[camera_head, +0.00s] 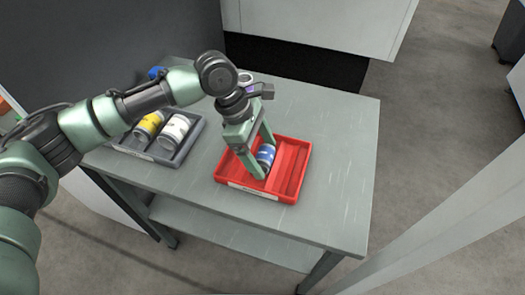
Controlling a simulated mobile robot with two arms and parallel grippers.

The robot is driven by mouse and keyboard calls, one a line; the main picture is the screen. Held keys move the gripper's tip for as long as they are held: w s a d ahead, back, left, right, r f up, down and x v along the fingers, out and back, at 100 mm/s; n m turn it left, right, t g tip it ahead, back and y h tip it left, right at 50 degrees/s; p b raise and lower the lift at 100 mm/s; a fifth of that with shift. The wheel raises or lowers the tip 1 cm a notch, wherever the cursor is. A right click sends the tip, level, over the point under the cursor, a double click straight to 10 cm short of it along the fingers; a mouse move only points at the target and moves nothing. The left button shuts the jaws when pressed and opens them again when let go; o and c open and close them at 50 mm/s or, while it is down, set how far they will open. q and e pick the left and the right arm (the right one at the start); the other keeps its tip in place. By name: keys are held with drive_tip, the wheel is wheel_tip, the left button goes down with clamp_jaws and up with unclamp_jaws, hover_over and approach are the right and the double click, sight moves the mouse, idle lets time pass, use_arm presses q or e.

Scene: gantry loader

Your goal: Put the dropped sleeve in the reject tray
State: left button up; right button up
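A blue sleeve (266,155) with pale bands lies in the left compartment of the red tray (301,170), or just above its floor. My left gripper (269,161) reaches down into that compartment, with its two fingers spread on either side of the sleeve. The near finger covers part of the sleeve, and I cannot tell whether the fingers press on it. The red tray has a pale label on its front wall, and its right compartment looks empty. My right gripper is not in view.
The tray stands on a grey-green table (345,155) with free room to its right. A grey tray (150,155) on the left holds a yellow-banded sleeve (150,125) and a whitish sleeve (174,131). A blue item (156,72) shows behind my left arm.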

use_arm(q)
drive_tip(key=v, duration=1.2)
drive_tip(key=shift+r+b, duration=0.15)
drive_tip(key=shift+b, duration=0.15)
idle(0.9)
